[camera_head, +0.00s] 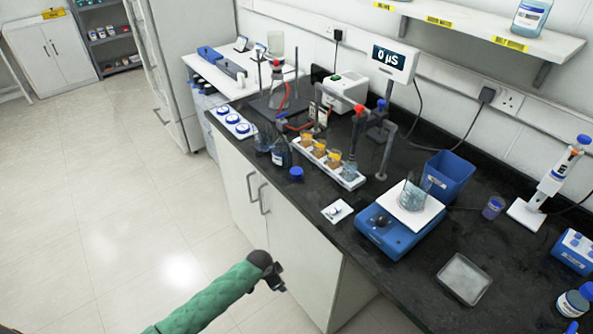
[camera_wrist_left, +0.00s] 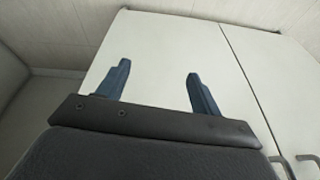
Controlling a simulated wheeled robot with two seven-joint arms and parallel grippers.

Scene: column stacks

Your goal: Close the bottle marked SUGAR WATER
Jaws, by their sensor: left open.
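A dark glass bottle (camera_head: 280,153) with a pale label stands near the front edge of the black bench, left of the white strip of orange-topped jars. Its label is too small to read, and no cap shows on its neck. A blue screw cap (camera_head: 296,173) lies on the bench just to its front right. My left gripper (camera_head: 278,283) is below the bench top, in front of the white cabinet doors, well away from the bottle. In the left wrist view its two fingers (camera_wrist_left: 159,85) are apart with nothing between them. My right gripper is not in view.
A blue scale (camera_head: 394,240) with a beaker (camera_head: 414,192), a clear tray (camera_head: 464,278), a pipette stand (camera_head: 525,213) and a blue bin (camera_head: 448,176) stand right. Another labelled bottle (camera_head: 573,303) is front right. The wall shelf (camera_head: 480,32) holds a bottle (camera_head: 530,17). Cabinet doors (camera_wrist_left: 180,45) face my gripper.

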